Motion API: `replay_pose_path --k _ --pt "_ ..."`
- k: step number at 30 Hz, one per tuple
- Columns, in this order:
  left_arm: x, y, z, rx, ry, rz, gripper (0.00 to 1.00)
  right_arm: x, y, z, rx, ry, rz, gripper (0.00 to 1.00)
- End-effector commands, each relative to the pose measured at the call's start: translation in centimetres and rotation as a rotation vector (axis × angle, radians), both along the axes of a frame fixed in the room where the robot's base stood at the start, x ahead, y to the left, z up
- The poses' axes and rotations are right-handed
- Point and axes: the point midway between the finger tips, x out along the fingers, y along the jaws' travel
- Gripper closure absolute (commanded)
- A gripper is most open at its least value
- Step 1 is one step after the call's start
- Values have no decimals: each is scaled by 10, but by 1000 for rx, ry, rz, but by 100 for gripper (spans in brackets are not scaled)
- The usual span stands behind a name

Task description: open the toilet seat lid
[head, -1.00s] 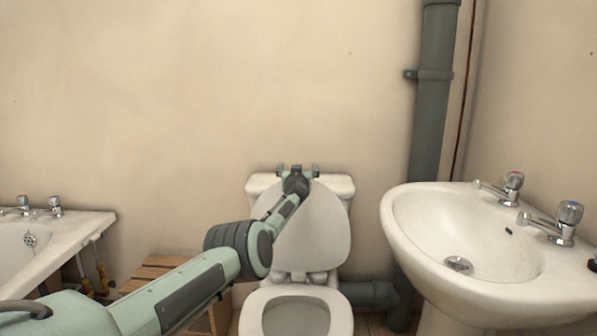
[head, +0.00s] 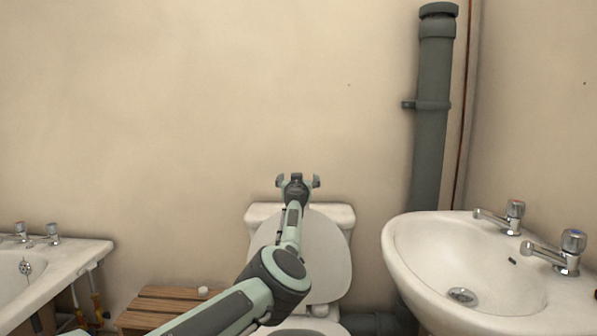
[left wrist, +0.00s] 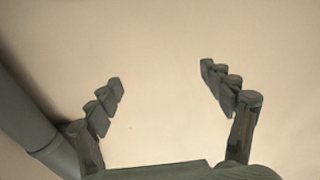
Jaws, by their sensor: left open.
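The toilet seat lid (head: 329,262) is white and stands upright, leaning back against the white cistern (head: 341,213). My left arm hides part of the lid and most of the bowl (head: 322,326) below it. My left gripper (head: 298,180) is above the top of the lid and cistern, in front of the wall. It is open and empty. In the left wrist view its two fingers (left wrist: 162,85) are spread wide, with only bare wall between them. My right gripper is not in view.
A white basin (head: 415,245) with two taps stands at the right. A grey soil pipe (head: 430,150) runs up the wall behind it. A bath (head: 65,262) and a slatted wooden stool (head: 160,303) are at the left. The wall above the cistern is clear.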

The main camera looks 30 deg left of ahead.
Motion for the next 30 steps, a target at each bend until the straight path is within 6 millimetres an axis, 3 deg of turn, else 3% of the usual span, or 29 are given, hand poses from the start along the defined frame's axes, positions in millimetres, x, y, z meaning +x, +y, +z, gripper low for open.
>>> replay_pose_path --k 9,27,30 --pt "0 -1 28 -1 1 0 19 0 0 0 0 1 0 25" --pt "0 0 30 1 3 -1 19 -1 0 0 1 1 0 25" --pt "-4 4 20 5 14 1 19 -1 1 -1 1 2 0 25"
